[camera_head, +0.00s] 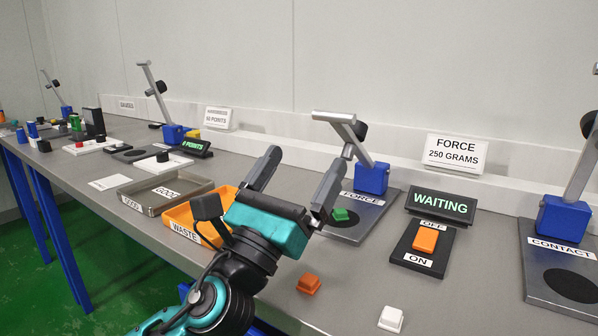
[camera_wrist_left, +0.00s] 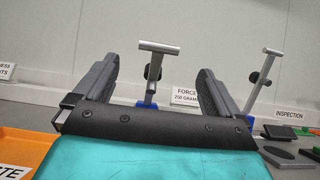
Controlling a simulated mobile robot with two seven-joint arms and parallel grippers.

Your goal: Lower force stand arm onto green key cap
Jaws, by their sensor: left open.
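The force stand (camera_head: 371,178) has a blue block on a dark grey plate labelled FORCE. Its metal arm (camera_head: 345,128) is raised and tilted, with a crossbar handle at the top. The arm also shows in the left wrist view (camera_wrist_left: 154,70), between my open fingers but farther off. The green key cap (camera_head: 341,214) sits on the black pad of the plate, partly beside my finger. My left gripper (camera_head: 301,168) is open and empty, in front of the stand and left of its arm. It also shows in the left wrist view (camera_wrist_left: 155,80). My right gripper is not seen.
An orange waste tray (camera_head: 178,215) and a grey good tray (camera_head: 135,197) lie left. A WAITING display (camera_head: 441,206) and an orange switch (camera_head: 426,240) stand right of the force stand. Orange (camera_head: 308,284) and white (camera_head: 391,318) key caps lie at the front. A contact stand (camera_head: 562,219) is far right.

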